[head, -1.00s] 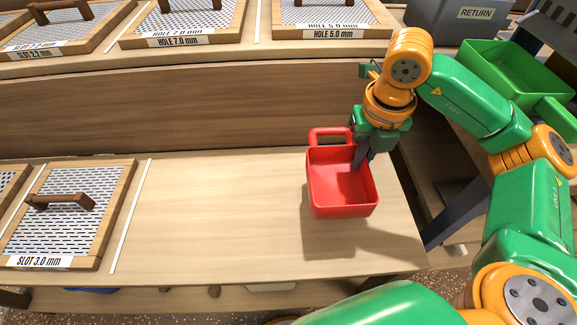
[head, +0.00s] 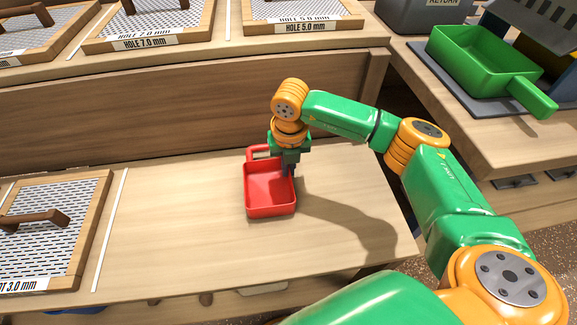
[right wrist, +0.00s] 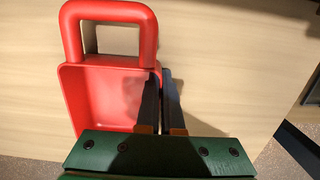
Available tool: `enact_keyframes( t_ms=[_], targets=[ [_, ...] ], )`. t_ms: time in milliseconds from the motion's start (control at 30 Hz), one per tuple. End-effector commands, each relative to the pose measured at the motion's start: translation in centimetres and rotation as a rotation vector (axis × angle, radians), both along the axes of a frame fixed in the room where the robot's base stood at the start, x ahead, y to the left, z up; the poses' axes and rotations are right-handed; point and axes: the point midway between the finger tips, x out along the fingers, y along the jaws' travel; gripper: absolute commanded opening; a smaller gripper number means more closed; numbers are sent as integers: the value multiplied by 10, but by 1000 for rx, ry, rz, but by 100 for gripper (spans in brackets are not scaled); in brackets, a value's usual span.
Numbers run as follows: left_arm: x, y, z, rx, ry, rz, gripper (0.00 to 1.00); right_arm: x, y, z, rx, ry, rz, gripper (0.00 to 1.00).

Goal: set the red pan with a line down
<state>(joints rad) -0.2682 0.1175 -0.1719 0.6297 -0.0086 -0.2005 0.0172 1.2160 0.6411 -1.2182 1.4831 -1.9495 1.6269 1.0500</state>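The red pan (head: 270,190) is a square open box with a loop handle at its back. It sits upright at or very close to the lower wooden shelf (head: 180,215), right of the white strip. No line on the pan can be made out. My right gripper (head: 289,165) points down at the pan's back right. In the right wrist view the pan (right wrist: 105,95) shows with its handle at the top. The gripper's two dark fingers (right wrist: 160,105) are close together on either side of the pan's right wall, shut on it. My left gripper is not in view.
A slotted screen (head: 45,225) with a brown handle lies at left. More framed screens (head: 160,22) stand on the upper shelf. A green pan (head: 480,62) sits on a side table at right. The lower shelf is clear around the red pan.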

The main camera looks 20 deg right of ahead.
Motion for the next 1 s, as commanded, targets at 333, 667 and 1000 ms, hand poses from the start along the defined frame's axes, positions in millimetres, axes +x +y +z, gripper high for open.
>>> enact_keyframes(
  t_ms=[333, 667, 1000],
  targets=[
    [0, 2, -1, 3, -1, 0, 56, 0, 0, -2, 0, 1, 0, 33],
    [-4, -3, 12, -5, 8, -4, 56, -4, 1, 61, 1, -6, 0, 33],
    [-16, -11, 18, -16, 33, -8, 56, -11, 3, 121, 1, -1, 0, 33]
  ],
)
